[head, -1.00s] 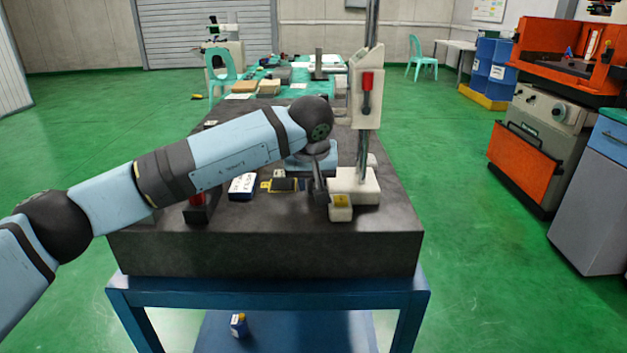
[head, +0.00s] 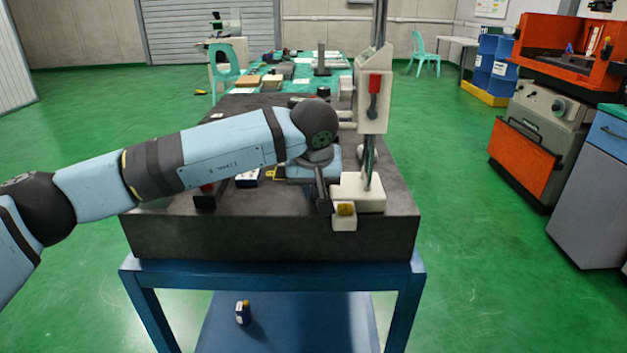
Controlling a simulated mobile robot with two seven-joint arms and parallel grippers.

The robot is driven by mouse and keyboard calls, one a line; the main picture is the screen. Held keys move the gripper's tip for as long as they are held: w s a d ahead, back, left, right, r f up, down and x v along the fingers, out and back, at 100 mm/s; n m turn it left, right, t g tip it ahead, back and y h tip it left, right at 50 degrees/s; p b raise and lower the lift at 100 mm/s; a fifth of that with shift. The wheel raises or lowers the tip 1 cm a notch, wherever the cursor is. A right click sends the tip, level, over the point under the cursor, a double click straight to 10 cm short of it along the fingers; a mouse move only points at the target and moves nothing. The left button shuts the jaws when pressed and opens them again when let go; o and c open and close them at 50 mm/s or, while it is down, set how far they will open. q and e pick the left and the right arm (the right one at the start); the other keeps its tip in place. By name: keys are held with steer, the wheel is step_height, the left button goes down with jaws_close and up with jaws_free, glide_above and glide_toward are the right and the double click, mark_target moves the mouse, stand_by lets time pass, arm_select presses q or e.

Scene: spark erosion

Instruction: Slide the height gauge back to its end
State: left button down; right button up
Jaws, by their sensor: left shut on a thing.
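The height gauge has a cream base (head: 360,191), a tall steel column (head: 378,30) and a cream head (head: 372,103) with a red part on it. It stands upright near the right front of the dark granite plate (head: 250,238). A small cream block with a yellow top (head: 345,211) is at the base's front and overlaps the plate's front edge in the picture. My left gripper (head: 323,200) points down at the left front of the base and is shut on the height gauge. The exact contact is partly hidden. My right gripper is out of view.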

arm_select(q)
steer(key=shift+w+r, duration=0.1)
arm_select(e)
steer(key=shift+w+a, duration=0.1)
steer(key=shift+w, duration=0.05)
arm_select(q)
steer(key=c, duration=1.4)
jaws_free()
steer(key=shift+c, duration=0.2)
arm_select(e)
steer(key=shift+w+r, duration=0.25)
